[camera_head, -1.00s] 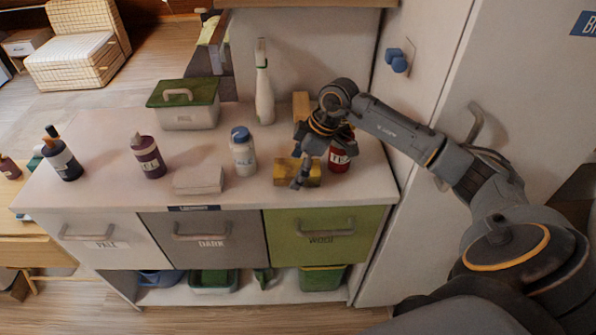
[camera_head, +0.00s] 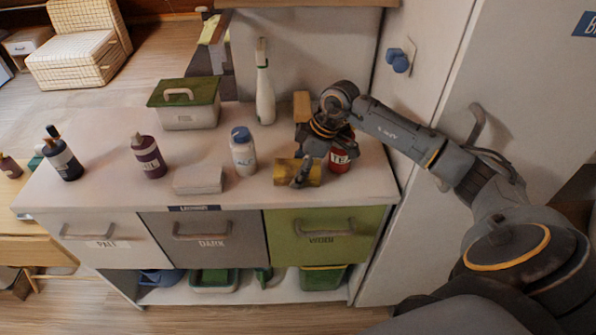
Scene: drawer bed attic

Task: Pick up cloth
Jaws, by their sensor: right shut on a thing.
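A yellow folded cloth (camera_head: 284,170) is near the front edge of the white counter top (camera_head: 110,190), above the green drawer. My right gripper (camera_head: 301,175) reaches down over it from the right and is shut on it. The cloth bulges to both sides of the dark finger. I cannot tell whether it still touches the counter. A pale folded stack (camera_head: 198,180), perhaps cloth too, lies to the left. My left gripper is not in view.
A red labelled can (camera_head: 340,158) stands close right of my gripper, and a yellow block (camera_head: 301,105) is behind it. A white bottle with a blue cap (camera_head: 243,152), a tall white bottle (camera_head: 264,92) and a green-lidded box (camera_head: 186,105) stand on the counter.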

